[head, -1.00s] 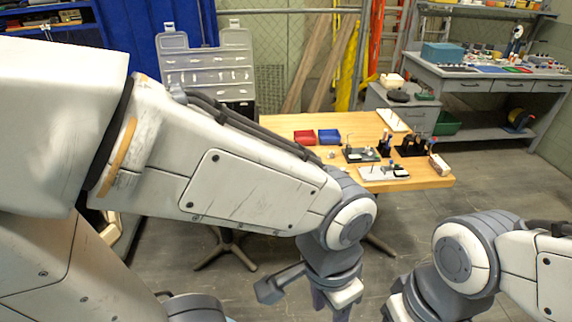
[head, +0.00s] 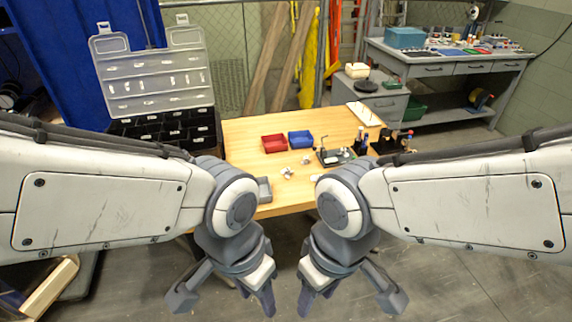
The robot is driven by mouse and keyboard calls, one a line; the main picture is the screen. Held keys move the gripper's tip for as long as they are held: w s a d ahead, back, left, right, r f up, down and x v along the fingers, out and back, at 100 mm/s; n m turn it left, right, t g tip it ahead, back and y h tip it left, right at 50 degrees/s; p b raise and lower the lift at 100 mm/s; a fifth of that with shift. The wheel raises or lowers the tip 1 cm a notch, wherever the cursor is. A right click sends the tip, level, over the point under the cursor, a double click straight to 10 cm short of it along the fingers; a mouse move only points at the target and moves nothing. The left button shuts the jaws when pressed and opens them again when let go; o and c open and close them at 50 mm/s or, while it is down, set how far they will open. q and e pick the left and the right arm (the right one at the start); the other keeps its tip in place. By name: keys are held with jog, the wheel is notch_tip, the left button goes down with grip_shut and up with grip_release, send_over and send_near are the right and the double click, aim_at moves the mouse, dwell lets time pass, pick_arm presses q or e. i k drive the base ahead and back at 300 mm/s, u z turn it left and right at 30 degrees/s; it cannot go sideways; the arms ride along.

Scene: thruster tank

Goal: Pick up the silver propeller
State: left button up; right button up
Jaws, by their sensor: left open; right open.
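Two small silvery pieces lie on the wooden table (head: 240,130): a nearer one (head: 287,173) and one slightly farther back and to the right (head: 306,160). Either could be the silver propeller; they are too small to tell apart. My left gripper (head: 226,300) hangs in front of the table's near edge, below and left of these pieces, open and empty. My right gripper (head: 348,302) hangs beside it to the right, also open and empty. Both are clear of the pieces.
A red bin (head: 275,143) and a blue bin (head: 301,139) stand behind the pieces. A dark stand (head: 335,157) and small bottles are at the table's right. An open organizer case (head: 155,82) stands at the left. A grey workbench (head: 450,68) is at the back right.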

aim_at(287, 170)
jog(key=z, duration=0.1)
jog(key=k, duration=0.35)
jog(key=u, duration=0.45)
jog(key=i, duration=0.7)
jog(key=z, duration=0.45)
jog(key=i, duration=0.8)
jog(key=z, duration=0.55)
